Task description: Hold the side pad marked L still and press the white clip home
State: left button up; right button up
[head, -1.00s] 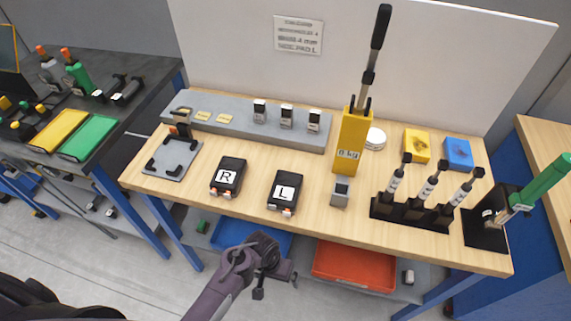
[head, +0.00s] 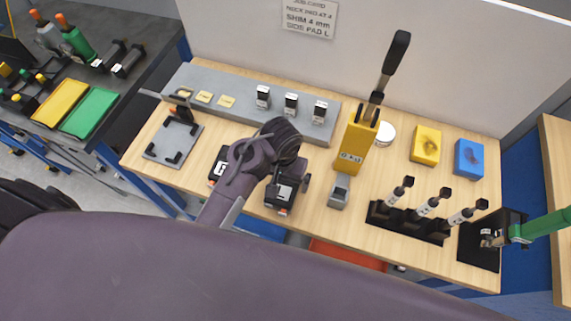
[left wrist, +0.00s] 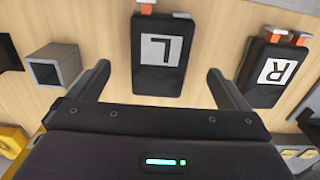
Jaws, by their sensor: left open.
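The side pad marked L (head: 284,194) is a black block lying on the wooden bench, partly hidden by my left gripper in the head view. My left gripper (head: 287,187) is open above the pad. In the left wrist view its fingers (left wrist: 160,85) stand apart to either side of the pad, with gaps visible. My right gripper is not in view.
The pad marked R (left wrist: 275,68) lies close beside one finger. A small grey box (head: 340,190) is on the pad's other side. A yellow block with a lever (head: 355,145) and a black stand (head: 408,220) are further right. A grey ledge (head: 235,116) lies behind.

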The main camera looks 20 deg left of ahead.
aim_at(282, 190)
pick_arm(q)
jog(key=f, duration=0.2)
jog(key=s+f, duration=0.1)
jog(key=shift+a+f+p, duration=0.1)
jog(key=shift+f+p, duration=0.2)
jog(key=shift+f, duration=0.1)
jog(key=shift+w+f, duration=0.2)
jog(key=shift+f, duration=0.3)
jog(key=shift+w+f, duration=0.15)
jog(key=shift+f, duration=0.35)
jog(key=shift+s+f, duration=0.1)
jog(key=shift+f, duration=0.2)
jog(key=shift+c, duration=0.6)
jog(key=c, duration=1.2)
jog(key=shift+o, duration=0.2)
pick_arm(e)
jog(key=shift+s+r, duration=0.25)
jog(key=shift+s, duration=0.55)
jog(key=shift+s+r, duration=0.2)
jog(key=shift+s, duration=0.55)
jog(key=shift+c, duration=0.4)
